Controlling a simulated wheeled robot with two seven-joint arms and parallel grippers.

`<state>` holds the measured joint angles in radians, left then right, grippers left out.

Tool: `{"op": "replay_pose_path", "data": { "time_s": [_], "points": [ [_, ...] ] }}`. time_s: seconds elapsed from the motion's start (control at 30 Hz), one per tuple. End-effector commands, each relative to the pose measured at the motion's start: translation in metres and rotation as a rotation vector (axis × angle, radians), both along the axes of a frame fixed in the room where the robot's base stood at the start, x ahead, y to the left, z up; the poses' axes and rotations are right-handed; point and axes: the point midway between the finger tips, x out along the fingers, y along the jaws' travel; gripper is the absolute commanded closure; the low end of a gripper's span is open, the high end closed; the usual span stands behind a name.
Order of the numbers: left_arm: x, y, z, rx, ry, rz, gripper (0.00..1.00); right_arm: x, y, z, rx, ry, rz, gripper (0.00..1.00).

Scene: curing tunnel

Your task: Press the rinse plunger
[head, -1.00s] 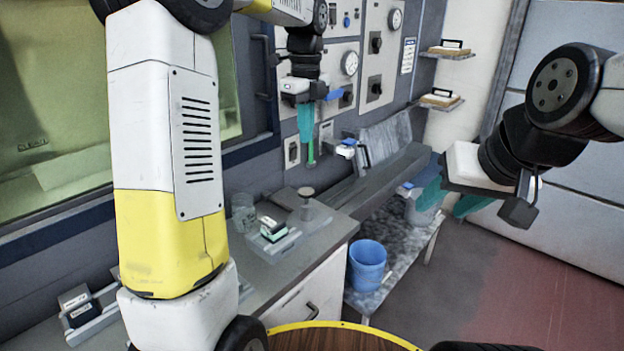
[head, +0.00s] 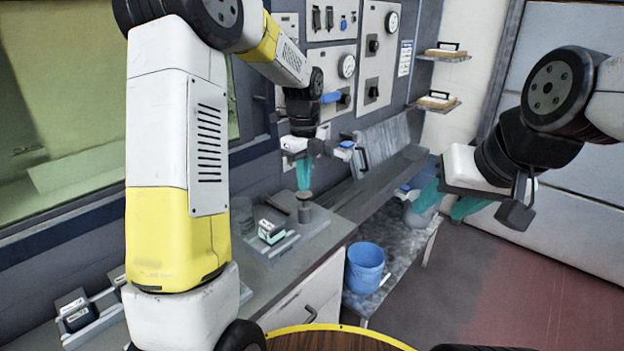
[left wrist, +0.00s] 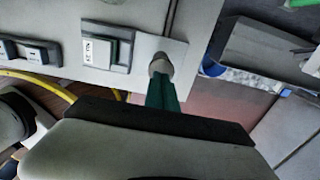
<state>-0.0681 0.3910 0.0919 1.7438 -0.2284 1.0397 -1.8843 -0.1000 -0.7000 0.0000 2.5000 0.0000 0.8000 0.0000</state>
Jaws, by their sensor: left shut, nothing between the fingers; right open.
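The rinse plunger (head: 304,205) is a short grey post with a round cap. It stands upright on a grey plate at the back right of the counter. My left gripper (head: 304,188) is shut and empty, with its teal fingers pointing down directly above the cap. In the left wrist view the plunger's rounded head (left wrist: 160,64) shows right at the fingertips; I cannot tell whether they touch or whether it is pushed down. My right gripper (head: 445,203) is open and empty, out to the right, well away from the plunger.
A grey trough (head: 385,185) runs to the right of the counter. A blue bucket (head: 365,268) stands on a lower shelf. Gauge panels (head: 378,50) cover the wall behind.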

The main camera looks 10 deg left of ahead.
Motion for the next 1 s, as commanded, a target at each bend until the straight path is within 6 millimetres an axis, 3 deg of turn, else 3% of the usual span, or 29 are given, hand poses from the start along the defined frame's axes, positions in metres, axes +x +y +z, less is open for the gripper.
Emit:
{"op": "replay_pose_path", "data": {
  "time_s": [0.2,0.57,0.8,1.0],
  "points": [
    [0.000,0.000,-0.014,0.001,-0.001,0.000,1.00,0.000,0.000,0.000,0.000,0.000,0.000,0.50],
    [0.000,0.000,-0.017,0.001,0.001,0.000,1.00,0.000,0.000,0.000,0.000,0.000,0.000,0.50],
    [0.000,0.001,-0.043,0.001,0.002,0.000,1.00,0.000,0.000,0.000,0.000,0.000,0.000,0.50],
    [-0.001,0.001,-0.045,0.001,0.003,0.000,1.00,0.000,0.000,0.000,0.000,0.000,0.000,0.50]
  ]
}}
